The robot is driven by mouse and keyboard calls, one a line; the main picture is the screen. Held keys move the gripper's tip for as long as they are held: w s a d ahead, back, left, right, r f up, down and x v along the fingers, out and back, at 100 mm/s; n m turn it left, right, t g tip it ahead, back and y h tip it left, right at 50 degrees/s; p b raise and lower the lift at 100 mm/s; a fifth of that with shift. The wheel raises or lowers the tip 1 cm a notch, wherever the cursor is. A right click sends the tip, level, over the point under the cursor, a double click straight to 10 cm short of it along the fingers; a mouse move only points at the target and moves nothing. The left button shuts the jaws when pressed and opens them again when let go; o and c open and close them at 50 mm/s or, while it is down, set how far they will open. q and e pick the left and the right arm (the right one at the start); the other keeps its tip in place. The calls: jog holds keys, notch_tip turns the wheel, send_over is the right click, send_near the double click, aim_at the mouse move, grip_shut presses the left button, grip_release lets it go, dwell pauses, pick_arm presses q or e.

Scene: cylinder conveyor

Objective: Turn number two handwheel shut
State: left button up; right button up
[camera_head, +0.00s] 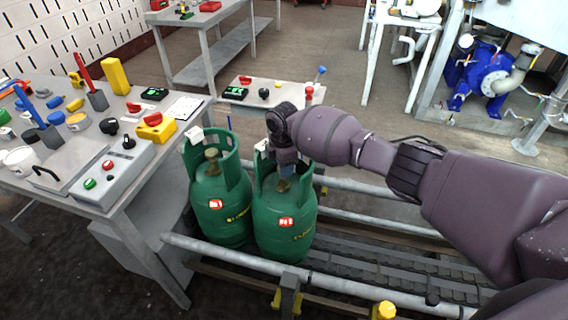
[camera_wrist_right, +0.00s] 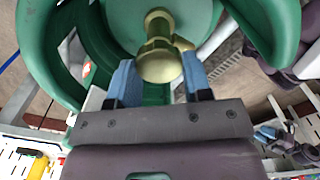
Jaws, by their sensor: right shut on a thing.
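Two green gas cylinders stand side by side on the conveyor. The right cylinder (camera_head: 284,240) carries a red and white label that appears to read number two; the left cylinder (camera_head: 222,222) has a similar label. My right gripper (camera_head: 285,178) reaches down inside the right cylinder's collar. In the wrist view, the brass handwheel (camera_wrist_right: 160,64) sits between the blue fingers of my right gripper (camera_wrist_right: 158,76), which is shut on it. In the head view this handwheel is mostly hidden by the gripper. The left cylinder's brass valve (camera_head: 212,162) is uncovered. My left gripper is not in view.
Conveyor rails (camera_head: 330,289) run beneath and to the right of the cylinders. A table (camera_head: 165,135) with a control box (camera_head: 112,172), tools and buttons stands at the left. A blue pump (camera_head: 487,75) stands at the back right. The conveyor right of the cylinders is clear.

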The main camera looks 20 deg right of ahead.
jog(key=m, duration=0.2)
jog(key=shift+r+m+p, duration=0.1)
jog(key=shift+m+p, duration=0.2)
jog(key=shift+p, duration=0.1)
jog(key=shift+m+p, duration=0.3)
jog(key=shift+m, duration=0.6)
jog(key=shift+w+m, duration=0.1)
jog(key=shift+m, duration=0.2)
jog(key=o, duration=0.9)
jog(key=shift+o, duration=0.2)
